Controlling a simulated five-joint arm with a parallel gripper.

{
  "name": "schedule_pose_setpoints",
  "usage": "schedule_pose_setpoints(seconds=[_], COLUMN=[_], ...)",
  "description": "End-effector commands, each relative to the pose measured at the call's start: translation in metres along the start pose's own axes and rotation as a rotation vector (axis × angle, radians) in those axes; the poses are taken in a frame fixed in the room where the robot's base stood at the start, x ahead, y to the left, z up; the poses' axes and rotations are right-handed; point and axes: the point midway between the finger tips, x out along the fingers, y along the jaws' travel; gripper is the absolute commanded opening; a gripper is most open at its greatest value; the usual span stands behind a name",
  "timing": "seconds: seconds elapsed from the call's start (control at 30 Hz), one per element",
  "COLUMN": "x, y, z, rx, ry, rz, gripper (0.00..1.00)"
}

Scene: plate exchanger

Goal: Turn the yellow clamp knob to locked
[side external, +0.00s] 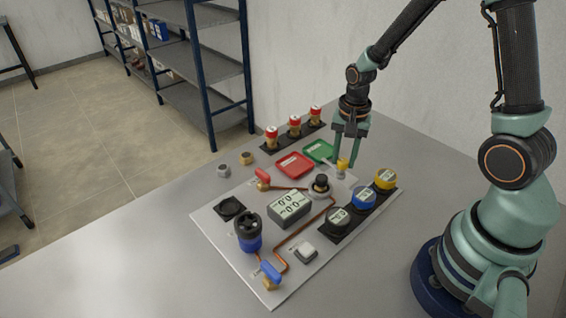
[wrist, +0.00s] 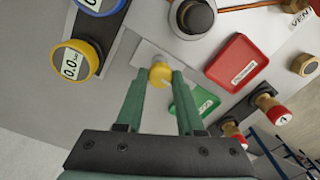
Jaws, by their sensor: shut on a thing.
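The yellow clamp knob (side external: 342,164) stands on a small pale plate at the back right of the panel. My gripper (side external: 346,152) reaches down to it from above, with its green fingers on either side. In the wrist view the yellow knob (wrist: 160,72) sits between the fingertips of my gripper (wrist: 160,80), which is shut on it. The fingers hide part of its sides. Any lock marking beside the knob is too small to read.
A red tray (side external: 294,165) and a green tray (side external: 318,151) lie close to the knob. Round gauges, including a yellow one (side external: 385,179), stand in a row to the right. A black-topped knob (side external: 320,185) is in front.

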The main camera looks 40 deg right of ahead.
Motion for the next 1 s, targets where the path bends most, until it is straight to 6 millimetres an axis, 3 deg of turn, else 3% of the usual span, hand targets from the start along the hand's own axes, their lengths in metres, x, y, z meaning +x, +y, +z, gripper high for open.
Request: schedule_pose_setpoints(seconds=[0.37,1.0], x=[-0.0004,-0.0001], y=[0.0009,0.0020], z=[-0.0006,-0.0018], rx=[-0.147,-0.735], ry=[-0.005,-0.030], rz=[0.005,0.018], gripper=[0.00,0.00])
